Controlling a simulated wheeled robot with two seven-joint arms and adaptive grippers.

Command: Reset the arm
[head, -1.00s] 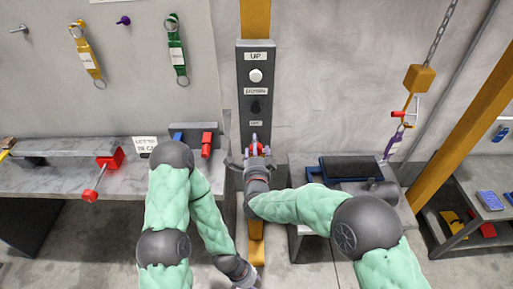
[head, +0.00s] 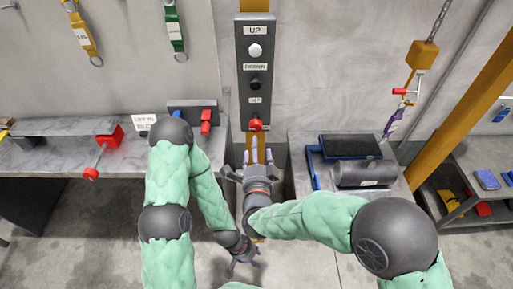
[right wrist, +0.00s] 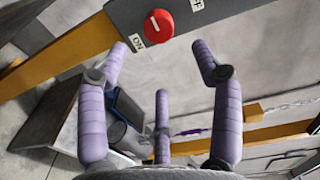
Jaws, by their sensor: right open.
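A red rotary knob (head: 255,125) sits at the bottom of a dark control panel (head: 242,80) on a yellow post. In the right wrist view the knob (right wrist: 159,23) has a white line, with ON and OFF labels beside it. My right gripper (head: 252,160) is below the knob with its purple fingers spread, empty and apart from it. Those fingers also show spread in the right wrist view (right wrist: 160,75). My left gripper (head: 243,266) hangs low over the floor, left of the post, with its fingers apart and nothing visible between them.
A left workbench (head: 60,160) carries a red-handled vise (head: 108,137). A right table (head: 300,150) holds a dark cylinder (head: 365,172) and a blue-edged tray (head: 312,170). A chain with a yellow block (head: 421,54) hangs at right. Open floor lies between the tables.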

